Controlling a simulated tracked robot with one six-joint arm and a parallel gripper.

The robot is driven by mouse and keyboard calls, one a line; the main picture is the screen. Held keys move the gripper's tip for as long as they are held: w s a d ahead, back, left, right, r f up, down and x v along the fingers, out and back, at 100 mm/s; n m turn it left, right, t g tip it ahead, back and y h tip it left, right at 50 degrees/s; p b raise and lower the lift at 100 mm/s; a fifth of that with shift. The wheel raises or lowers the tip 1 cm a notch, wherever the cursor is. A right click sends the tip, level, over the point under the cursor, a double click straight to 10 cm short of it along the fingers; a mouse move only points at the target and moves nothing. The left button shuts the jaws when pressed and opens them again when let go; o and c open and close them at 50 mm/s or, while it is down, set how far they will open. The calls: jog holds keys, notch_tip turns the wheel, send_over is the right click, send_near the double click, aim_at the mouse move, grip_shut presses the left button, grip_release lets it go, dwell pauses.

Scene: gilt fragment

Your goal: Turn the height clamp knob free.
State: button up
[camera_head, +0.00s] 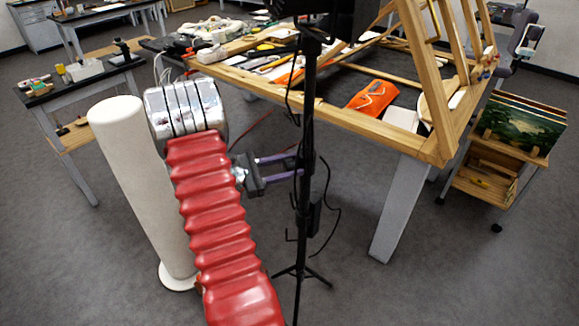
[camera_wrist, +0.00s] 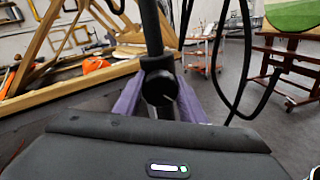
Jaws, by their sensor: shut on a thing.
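The height clamp knob (camera_wrist: 160,88) is a dark round knob with a thin pale line on its face, in the middle of the wrist view. It sits on the black stand's collar, below the upright pole (camera_wrist: 152,28). My gripper (camera_wrist: 161,98) has a purple finger on each side of it and is shut on it. In the head view my gripper (camera_head: 298,166) reaches from the left to the black stand (camera_head: 304,205). The knob is not clearly visible there. The stand is upright on tripod legs. The exact finger contact is partly hidden.
A wooden-framed worktable (camera_head: 345,118) with tools and an orange cloth (camera_head: 372,97) stands close behind the stand. Black cables (camera_wrist: 246,60) hang beside the pole. A wooden cart (camera_head: 497,172) with paintings is at right. Grey floor is open in front.

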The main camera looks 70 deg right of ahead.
jog(key=o, duration=1.1)
jog(key=shift+c, duration=0.2)
jog(key=v, duration=1.3)
jog(key=shift+w+a, duration=0.25)
jog(key=shift+w, duration=0.1)
